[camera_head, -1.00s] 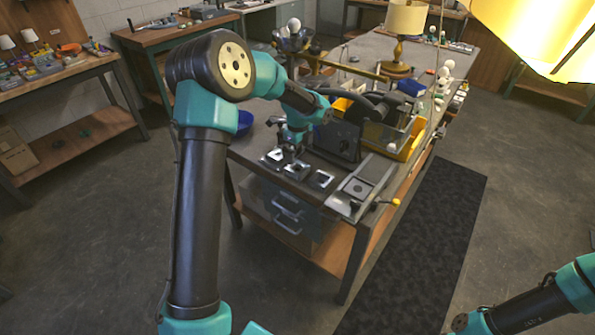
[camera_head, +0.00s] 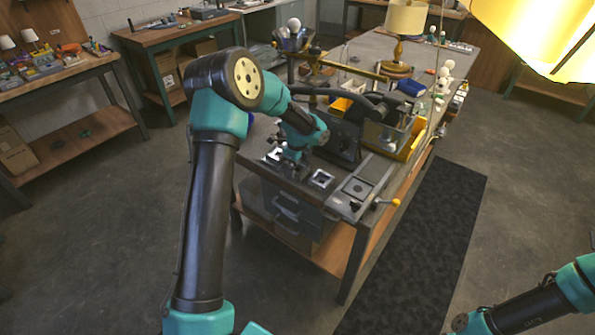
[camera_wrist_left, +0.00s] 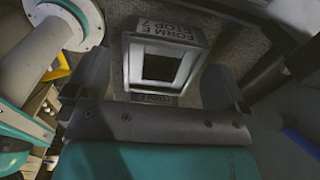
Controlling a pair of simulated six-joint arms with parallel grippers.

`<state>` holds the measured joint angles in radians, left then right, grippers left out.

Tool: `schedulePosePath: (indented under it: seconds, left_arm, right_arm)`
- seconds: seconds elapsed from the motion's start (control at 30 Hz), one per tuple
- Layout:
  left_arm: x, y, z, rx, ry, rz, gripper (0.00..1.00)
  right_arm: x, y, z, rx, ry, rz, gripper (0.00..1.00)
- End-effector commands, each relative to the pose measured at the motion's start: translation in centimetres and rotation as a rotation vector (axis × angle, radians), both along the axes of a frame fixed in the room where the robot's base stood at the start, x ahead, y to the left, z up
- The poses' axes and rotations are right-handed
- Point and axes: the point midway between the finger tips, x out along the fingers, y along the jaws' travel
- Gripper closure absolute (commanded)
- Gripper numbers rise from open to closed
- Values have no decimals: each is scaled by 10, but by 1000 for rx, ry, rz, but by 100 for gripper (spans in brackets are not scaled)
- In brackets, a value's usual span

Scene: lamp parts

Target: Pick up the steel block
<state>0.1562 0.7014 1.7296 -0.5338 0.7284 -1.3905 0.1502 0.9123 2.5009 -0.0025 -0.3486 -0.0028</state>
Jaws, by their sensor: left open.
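In the left wrist view, a pale steel block (camera_wrist_left: 135,72) with a square dark recess lies between the fingers of my left gripper (camera_wrist_left: 157,85). Dark lettering shows on it or beside it. The fingers stand apart on either side, and I see no contact. In the head view, my left gripper (camera_head: 290,172) points down at the near end of the bench, and the arm partly hides what is under it. A similar square metal piece (camera_head: 321,179) lies to its right, and another shiny piece (camera_head: 274,155) shows to its left. My right gripper is out of view.
A dark machine (camera_head: 342,138) stands close behind and right of the left gripper. A lamp (camera_head: 403,32) stands farther back, with a yellow bin (camera_head: 410,145) nearer.

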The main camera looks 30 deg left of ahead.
Motion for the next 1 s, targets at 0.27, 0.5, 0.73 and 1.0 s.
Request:
schedulePosePath:
  seconds: [0.27, 0.5, 0.73, 1.0]
  left_arm:
    - [0, 0, -9, -1, -1, 2, 0]
    - [0, 0, -9, -1, -1, 1, 0]
    - [0, 0, -9, -1, -1, 1, 14]
    - [0, 0, -9, -1, -1, 1, 40]
  right_arm:
    - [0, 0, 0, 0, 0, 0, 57]
    - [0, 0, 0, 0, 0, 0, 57]
    - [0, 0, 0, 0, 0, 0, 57]
    - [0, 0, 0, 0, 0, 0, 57]
